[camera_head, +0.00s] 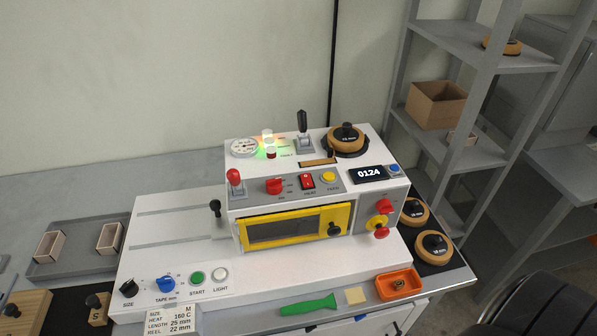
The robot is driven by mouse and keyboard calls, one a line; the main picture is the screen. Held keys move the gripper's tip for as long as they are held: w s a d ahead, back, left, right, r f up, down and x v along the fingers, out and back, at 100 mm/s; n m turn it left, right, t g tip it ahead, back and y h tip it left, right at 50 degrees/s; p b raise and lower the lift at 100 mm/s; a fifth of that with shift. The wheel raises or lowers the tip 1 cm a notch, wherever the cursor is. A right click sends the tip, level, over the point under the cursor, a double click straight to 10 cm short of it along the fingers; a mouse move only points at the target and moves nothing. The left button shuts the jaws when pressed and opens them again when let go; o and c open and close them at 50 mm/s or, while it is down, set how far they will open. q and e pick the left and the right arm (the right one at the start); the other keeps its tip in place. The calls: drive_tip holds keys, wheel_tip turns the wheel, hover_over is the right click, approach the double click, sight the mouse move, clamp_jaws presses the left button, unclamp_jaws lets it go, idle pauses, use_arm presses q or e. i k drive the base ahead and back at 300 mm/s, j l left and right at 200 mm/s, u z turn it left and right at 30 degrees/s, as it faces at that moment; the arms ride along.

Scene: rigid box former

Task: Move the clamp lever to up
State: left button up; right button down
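The box former (180,258) stands on the bench. Several controls on it look like levers, and the labels are too small to tell which is the clamp lever. A black-handled lever (303,126) stands upright in a grey base on top of the housing. A red-knobbed lever (235,179) stands upright in a grey base at the front left of the housing. A small black-knobbed handle (215,208) sticks up at the housing's left side, by the slotted deck. Neither of my grippers is in view.
A yellow-framed window (294,229) fills the housing front. Tape reels (434,248) sit at right. A grey tray (70,267) holds boxes at left.

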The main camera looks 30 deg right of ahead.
sight(233, 174)
drive_tip(key=k+l+u, duration=0.15)
drive_tip(key=l, duration=0.25)
drive_tip(key=l+u, duration=0.15)
drive_tip(key=l, duration=0.3)
drive_tip(key=k+l+u, duration=0.15)
drive_tip(key=l, duration=0.2)
drive_tip(key=k+l+u, duration=0.15)
drive_tip(key=l, duration=0.25)
drive_tip(key=k+l+u, duration=0.3)
drive_tip(key=k+l, duration=0.15)
drive_tip(key=l, duration=0.25)
